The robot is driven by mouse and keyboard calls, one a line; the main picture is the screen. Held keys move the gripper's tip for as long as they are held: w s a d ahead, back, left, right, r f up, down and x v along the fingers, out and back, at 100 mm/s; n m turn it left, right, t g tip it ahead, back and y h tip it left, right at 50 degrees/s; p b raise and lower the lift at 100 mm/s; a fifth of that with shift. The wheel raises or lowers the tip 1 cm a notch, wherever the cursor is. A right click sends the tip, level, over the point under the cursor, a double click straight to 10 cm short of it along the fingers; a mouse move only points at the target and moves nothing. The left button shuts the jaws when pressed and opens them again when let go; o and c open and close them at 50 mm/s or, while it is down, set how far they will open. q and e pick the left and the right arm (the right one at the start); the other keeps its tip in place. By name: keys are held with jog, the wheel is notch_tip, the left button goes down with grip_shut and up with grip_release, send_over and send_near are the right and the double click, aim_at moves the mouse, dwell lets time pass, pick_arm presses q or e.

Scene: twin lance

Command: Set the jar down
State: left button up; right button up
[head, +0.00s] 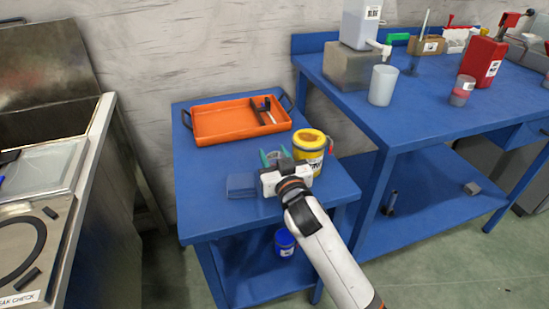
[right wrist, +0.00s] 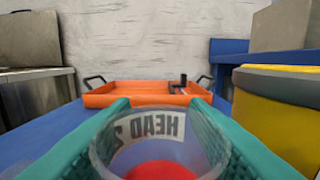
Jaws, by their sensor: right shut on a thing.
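In the head view my right gripper (head: 275,158) is over the small blue table (head: 205,215), with the jar mostly hidden behind the gripper. I cannot tell whether the jar's base touches the table. My left gripper is in neither view.
A yellow tub (head: 311,158) stands close to the right of my right gripper. An orange tray (head: 225,126) with dark items lies at the back of the table. A flat blue-grey block (head: 241,185) lies left of the gripper. A larger blue bench (head: 430,125) stands to the right.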

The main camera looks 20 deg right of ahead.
jog(key=shift+f, duration=0.1)
jog(key=o, duration=1)
jog(key=shift+c, duration=0.2)
